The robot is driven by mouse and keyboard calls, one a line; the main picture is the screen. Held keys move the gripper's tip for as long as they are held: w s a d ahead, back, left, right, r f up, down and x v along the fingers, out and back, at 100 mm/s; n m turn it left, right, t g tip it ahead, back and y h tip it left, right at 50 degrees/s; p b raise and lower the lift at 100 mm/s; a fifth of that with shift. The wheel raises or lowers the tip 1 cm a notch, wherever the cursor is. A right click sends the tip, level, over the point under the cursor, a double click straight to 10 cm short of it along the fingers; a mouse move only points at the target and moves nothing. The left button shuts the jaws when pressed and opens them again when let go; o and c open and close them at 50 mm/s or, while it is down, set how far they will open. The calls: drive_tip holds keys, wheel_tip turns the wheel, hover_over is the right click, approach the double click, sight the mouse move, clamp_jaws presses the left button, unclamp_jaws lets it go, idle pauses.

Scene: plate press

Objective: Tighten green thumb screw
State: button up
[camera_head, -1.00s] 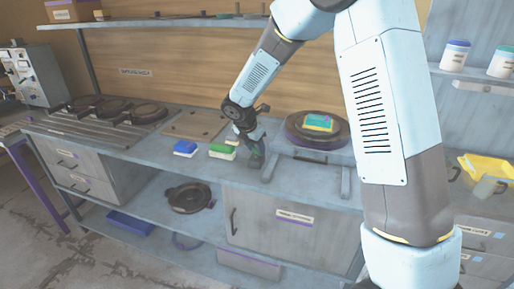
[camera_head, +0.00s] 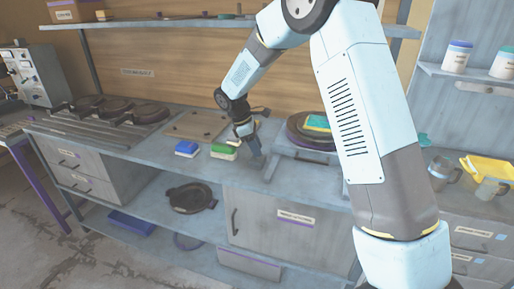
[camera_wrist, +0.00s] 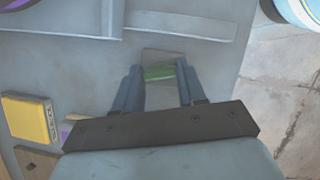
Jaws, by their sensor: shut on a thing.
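My gripper (camera_head: 255,150) reaches down to the workbench, left of the round dark plates, with its fingers tilted toward the lower right. In the wrist view, my gripper (camera_wrist: 159,80) has its two blue-grey fingers on either side of a small green piece, which looks like the green thumb screw (camera_wrist: 160,72). It is shut on this piece, at one end of a grey bar. In the head view the fingers hide the screw. How far the screw is turned in cannot be seen.
A blue-and-white block (camera_head: 186,149) and a green-and-white block (camera_head: 223,152) lie left of my gripper. The round dark plates (camera_head: 298,138) carry a teal-and-yellow block (camera_head: 317,123). A yellow tray (camera_head: 490,168) is at the right. A yellow block (camera_wrist: 30,119) shows in the wrist view.

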drive_tip(key=m+g, duration=0.1)
drive_tip(key=m, duration=0.1)
drive_tip(key=m+g, duration=0.1)
drive_tip(key=m, duration=0.2)
drive_tip(key=shift+d+f+m, duration=0.1)
drive_tip(key=shift+d+m, duration=0.05)
drive_tip(key=shift+m, duration=0.15)
drive_tip(key=m+g+y, duration=0.1)
drive_tip(key=m, duration=0.1)
drive_tip(key=m+y, duration=0.1)
drive_tip(key=m, duration=0.2)
drive_tip(key=shift+w+d+g, duration=0.1)
drive_tip(key=shift+w+g, duration=0.05)
drive_tip(key=shift+g, duration=0.25)
drive_tip(key=m+y, duration=0.1)
drive_tip(key=m, duration=0.2)
drive_tip(key=m+y, duration=0.1)
drive_tip(key=m, duration=0.1)
drive_tip(key=shift+d+m+g, duration=0.1)
drive_tip(key=shift+m+g, duration=0.2)
drive_tip(key=shift+m, duration=0.1)
drive_tip(key=m+y, duration=0.1)
drive_tip(key=m, duration=0.3)
drive_tip(key=shift+d+m+y, duration=0.1)
drive_tip(key=shift+m+y, duration=0.3)
drive_tip(key=o, duration=1.1)
drive_tip(key=shift+c, duration=0.2)
